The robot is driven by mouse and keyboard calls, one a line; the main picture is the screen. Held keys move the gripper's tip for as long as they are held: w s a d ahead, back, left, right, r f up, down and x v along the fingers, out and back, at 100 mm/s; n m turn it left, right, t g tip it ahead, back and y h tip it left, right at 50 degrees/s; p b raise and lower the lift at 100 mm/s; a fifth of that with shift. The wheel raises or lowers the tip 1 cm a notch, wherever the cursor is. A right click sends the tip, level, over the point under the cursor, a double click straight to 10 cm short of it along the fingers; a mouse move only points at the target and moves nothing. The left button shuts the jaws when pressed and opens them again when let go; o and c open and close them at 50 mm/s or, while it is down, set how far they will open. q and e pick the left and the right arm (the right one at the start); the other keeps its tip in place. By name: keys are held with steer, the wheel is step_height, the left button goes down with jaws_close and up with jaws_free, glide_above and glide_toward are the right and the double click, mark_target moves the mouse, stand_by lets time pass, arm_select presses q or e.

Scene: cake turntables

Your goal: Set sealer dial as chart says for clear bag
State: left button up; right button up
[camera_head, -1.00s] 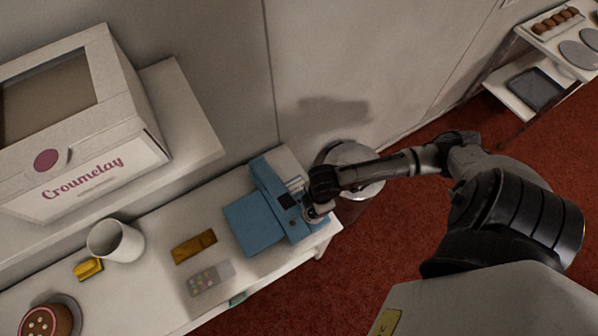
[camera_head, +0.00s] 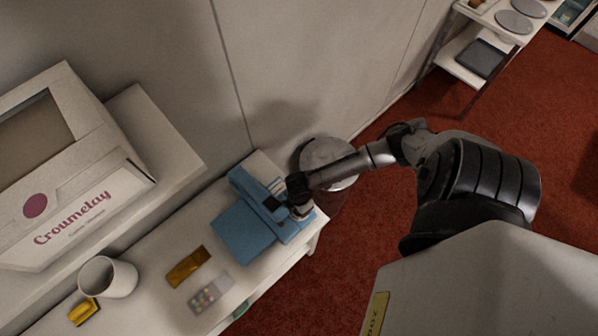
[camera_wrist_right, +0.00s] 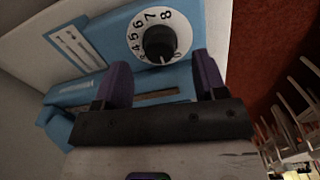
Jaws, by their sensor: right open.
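The blue sealer (camera_head: 243,233) stands at the right end of the white table. Its black dial knob (camera_wrist_right: 160,43) shows in the right wrist view, on a white number ring with 4 to 8 readable; the knob's setting is unclear. My right gripper (camera_wrist_right: 164,80) is open, its two purple fingers below and either side of the knob in that view, apart from it as far as I see. In the head view this gripper (camera_head: 299,198) is at the sealer's right end and hides the dial. A clear bag (camera_head: 209,296) with coloured pieces lies on the table. My left gripper is out of view.
A white panel with slot-like marks (camera_wrist_right: 74,50) is left of the dial; I cannot read it. A gold packet (camera_head: 188,267), white mug (camera_head: 120,279) and yellow object (camera_head: 83,312) lie left of the sealer. A round bin (camera_head: 322,155) stands beyond the table end. A cake box (camera_head: 95,205) sits on the shelf.

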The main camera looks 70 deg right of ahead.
steer(key=shift+f, duration=1.55)
steer(key=c, duration=0.9)
steer(key=shift+r+m+p, duration=0.25)
steer(key=shift+m+p, duration=0.65)
steer(key=shift+p, duration=0.15)
steer(key=m+p, duration=0.3)
steer(key=shift+a+m, duration=0.1)
steer(key=shift+m, duration=0.2)
steer(key=m+p, duration=0.3)
steer(key=m, duration=0.1)
steer(key=shift+f+m+p, duration=0.1)
steer(key=shift+m+p, duration=0.2)
steer(key=shift+f+m+p, duration=0.1)
steer(key=shift+m+p, duration=0.3)
steer(key=shift+m, duration=0.4)
